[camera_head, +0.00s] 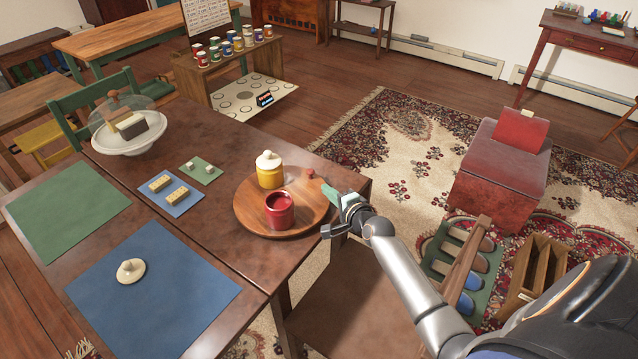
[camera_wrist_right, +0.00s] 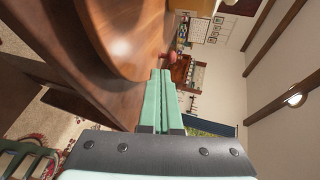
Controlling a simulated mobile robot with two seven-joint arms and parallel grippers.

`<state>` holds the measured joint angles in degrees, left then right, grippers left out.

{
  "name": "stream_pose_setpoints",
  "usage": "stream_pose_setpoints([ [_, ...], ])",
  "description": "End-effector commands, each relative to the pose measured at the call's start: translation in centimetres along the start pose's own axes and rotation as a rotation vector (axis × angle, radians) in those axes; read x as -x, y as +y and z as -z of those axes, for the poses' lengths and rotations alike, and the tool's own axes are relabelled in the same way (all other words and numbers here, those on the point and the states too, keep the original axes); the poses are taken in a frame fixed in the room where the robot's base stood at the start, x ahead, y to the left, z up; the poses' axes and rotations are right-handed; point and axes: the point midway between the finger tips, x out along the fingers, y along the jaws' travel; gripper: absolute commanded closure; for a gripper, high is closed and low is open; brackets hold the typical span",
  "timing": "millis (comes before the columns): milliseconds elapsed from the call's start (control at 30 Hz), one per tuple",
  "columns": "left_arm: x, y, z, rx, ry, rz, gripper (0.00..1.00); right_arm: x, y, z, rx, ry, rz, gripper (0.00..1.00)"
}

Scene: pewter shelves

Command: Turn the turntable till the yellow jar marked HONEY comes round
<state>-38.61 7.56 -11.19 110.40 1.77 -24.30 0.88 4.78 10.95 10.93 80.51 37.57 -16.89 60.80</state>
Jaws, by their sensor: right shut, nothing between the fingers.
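The round wooden turntable (camera_head: 247,216) lies on the near-right corner of the dark brown table. A yellow jar (camera_head: 270,177) with a cream lid stands at its back. An open red jar (camera_head: 279,212) stands nearer the front. A small red knob (camera_head: 310,173) sits at the turntable's right rim and also shows in the wrist view (camera_wrist_right: 172,56). No writing is legible on either jar. My right gripper (camera_head: 328,190) is shut and empty, just right of the knob and rim; I cannot tell whether it touches. Its closed green fingers (camera_wrist_right: 160,82) show beside the wooden disc. My left gripper is out of view.
A cream lid (camera_head: 131,271) lies on the blue mat (camera_head: 195,290). A small blue mat (camera_head: 160,204) with blocks, a small green mat (camera_head: 212,177) and a domed cake stand (camera_head: 128,143) are further left.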

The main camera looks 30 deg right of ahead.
Motion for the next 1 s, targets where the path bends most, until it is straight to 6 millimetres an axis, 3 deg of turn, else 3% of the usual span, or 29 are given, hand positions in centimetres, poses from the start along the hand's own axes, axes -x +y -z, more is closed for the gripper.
stream_pose_setpoints([
  [200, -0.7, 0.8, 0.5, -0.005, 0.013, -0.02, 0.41, -3.5, -0.6, 0.1, -0.001, 0.001, 0.003, 1.0],
  [400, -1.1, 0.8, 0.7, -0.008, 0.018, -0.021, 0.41, -5.1, -1.1, 0.0, 0.0, 0.001, 0.001, 1.0],
  [867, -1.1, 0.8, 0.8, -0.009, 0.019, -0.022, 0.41, -5.4, -1.2, 0.1, 0.0, 0.002, 0.0, 1.0],
  [1000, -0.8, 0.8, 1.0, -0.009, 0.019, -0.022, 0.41, -4.9, -1.0, 1.5, -0.006, 0.021, -0.002, 1.0],
])
